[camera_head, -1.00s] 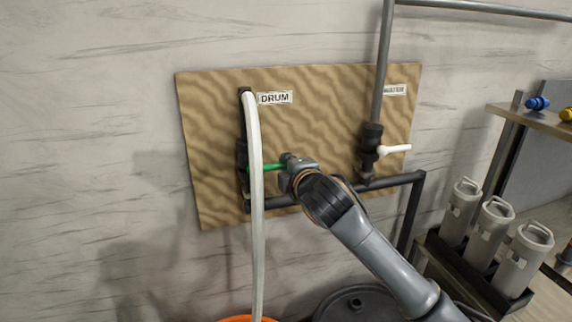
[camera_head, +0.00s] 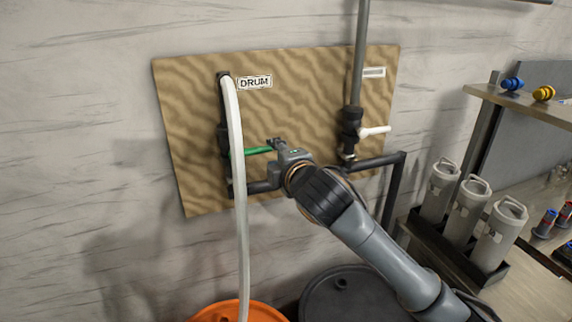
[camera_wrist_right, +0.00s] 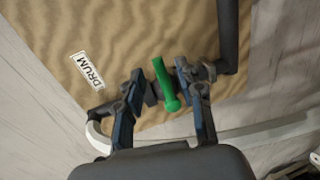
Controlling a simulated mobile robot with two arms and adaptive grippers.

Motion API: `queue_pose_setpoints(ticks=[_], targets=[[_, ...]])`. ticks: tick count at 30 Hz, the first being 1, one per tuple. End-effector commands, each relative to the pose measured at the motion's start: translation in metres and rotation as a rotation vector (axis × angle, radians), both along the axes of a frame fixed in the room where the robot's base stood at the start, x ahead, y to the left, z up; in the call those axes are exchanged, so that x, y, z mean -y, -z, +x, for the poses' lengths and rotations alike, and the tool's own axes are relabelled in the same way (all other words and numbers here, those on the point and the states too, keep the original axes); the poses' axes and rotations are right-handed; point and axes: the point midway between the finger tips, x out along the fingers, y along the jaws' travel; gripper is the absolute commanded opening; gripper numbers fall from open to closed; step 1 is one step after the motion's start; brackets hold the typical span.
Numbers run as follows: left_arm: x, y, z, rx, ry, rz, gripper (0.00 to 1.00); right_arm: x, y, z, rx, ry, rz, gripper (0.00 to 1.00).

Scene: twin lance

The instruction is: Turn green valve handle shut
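The green valve handle (camera_head: 252,151) sticks out level to the right from a dark vertical pipe below the DRUM label (camera_head: 254,82). The white hose partly hides the handle's left end. My right gripper (camera_head: 277,146) is at the handle's free end. In the right wrist view the green handle (camera_wrist_right: 165,84) lies between the two fingers of my right gripper (camera_wrist_right: 166,88), which stand apart on either side of it. Contact with the handle is not clear. My left gripper is not in view.
A white hose (camera_head: 237,190) hangs in front of the valve into an orange drum (camera_head: 222,312). A second valve with a white handle (camera_head: 375,131) is to the right on the board (camera_head: 300,75). A dark drum (camera_head: 320,295) stands below my arm. Grey canisters (camera_head: 466,208) stand at right.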

Motion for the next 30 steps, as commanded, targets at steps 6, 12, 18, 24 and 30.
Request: queue_pose_setpoints(ticks=[6, 12, 18, 24, 30], targets=[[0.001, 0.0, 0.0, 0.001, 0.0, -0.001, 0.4, 0.017, -0.007, -0.039, -0.001, 0.0, 0.001, 0.38], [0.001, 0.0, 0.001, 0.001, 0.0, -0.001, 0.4, 0.026, -0.012, -0.06, -0.002, 0.0, 0.0, 0.38], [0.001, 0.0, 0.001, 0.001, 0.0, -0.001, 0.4, 0.028, -0.013, -0.066, -0.003, 0.001, 0.0, 0.38], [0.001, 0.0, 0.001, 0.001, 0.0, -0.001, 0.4, 0.028, -0.013, -0.066, -0.003, 0.001, 0.0, 0.38], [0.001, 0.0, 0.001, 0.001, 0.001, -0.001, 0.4, 0.035, 0.012, -0.071, -0.078, 0.023, 0.064, 0.38]])
